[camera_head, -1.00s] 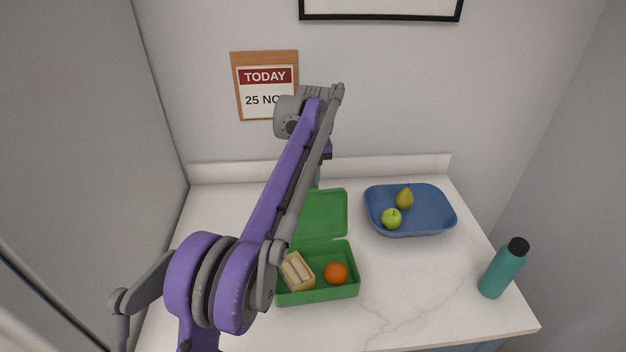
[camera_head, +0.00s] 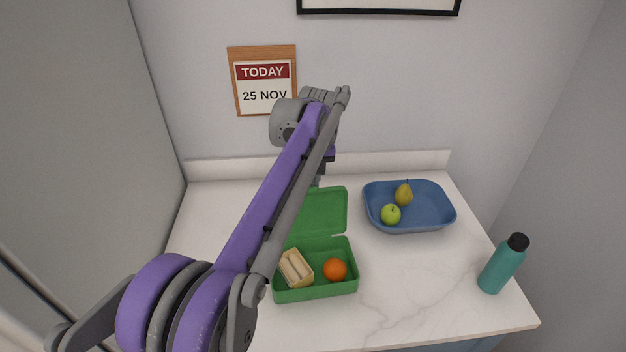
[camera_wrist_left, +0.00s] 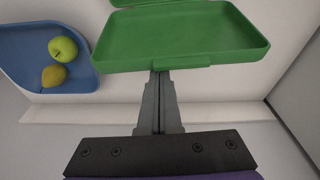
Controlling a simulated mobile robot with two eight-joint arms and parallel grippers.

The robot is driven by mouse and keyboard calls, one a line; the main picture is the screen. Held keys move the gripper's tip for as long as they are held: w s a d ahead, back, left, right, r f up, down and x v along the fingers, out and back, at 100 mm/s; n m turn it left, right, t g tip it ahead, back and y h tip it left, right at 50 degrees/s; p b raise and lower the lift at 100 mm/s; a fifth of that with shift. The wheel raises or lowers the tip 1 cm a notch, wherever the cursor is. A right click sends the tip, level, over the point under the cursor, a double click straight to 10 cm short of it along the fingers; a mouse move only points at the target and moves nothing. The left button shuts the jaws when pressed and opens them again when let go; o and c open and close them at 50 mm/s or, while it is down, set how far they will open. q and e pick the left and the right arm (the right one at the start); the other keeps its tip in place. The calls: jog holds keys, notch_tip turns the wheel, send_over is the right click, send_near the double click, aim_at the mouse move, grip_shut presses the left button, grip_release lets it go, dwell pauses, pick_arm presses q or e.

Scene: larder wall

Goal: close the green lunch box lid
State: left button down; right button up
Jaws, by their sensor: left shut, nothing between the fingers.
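The green lunch box (camera_head: 318,291) stands on the counter with a sandwich (camera_head: 296,268) and an orange (camera_head: 335,269) in it. Its green lid (camera_head: 325,212) is open, tipped back toward the wall, and partly hidden by my left arm. The lid also shows large in the left wrist view (camera_wrist_left: 180,38). My left gripper (camera_head: 317,182) is shut and empty, pointing down at the lid's wall-side edge. In the left wrist view its fingertips (camera_wrist_left: 160,76) meet that edge in the picture; I cannot tell if they touch it. My right gripper is out of view.
A blue tray (camera_head: 436,217) with a green apple (camera_head: 390,215) and a pear (camera_head: 403,194) stands right of the lid. A teal bottle (camera_head: 501,267) stands at the counter's right edge. The wall is close behind. The counter right of the box is clear.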

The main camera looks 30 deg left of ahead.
pick_arm(q)
jog(key=s+d+f+t+y+b, duration=0.2)
jog(key=s+d+t+y, duration=0.1)
jog(key=s+t, duration=0.1)
jog(key=s+d+f+t+y+b, duration=0.2)
jog(key=s+d+f+t+y, duration=0.1)
jog(key=s, duration=0.3)
jog(key=s+d+f+t+y+b, duration=0.1)
jog(key=s+d+f+t+y, duration=0.1)
jog(key=s+d+t, duration=0.3)
jog(key=shift+s+d+f+y+b, duration=0.15)
jog(key=shift+s+d+y+b, duration=0.1)
jog(key=shift+y+b, duration=0.15)
jog(key=shift+s+d+f+b, duration=0.2)
jog(key=shift+s+f+b, duration=0.1)
jog(key=shift+f+b, duration=0.5)
jog(key=shift+s+d+f+b, duration=0.25)
jog(key=shift+s+f+b, duration=0.15)
jog(key=shift+f, duration=0.7)
jog(key=shift+s+d+f+b, duration=0.25)
jog(key=shift+f+b, duration=0.45)
jog(key=shift+f, duration=0.25)
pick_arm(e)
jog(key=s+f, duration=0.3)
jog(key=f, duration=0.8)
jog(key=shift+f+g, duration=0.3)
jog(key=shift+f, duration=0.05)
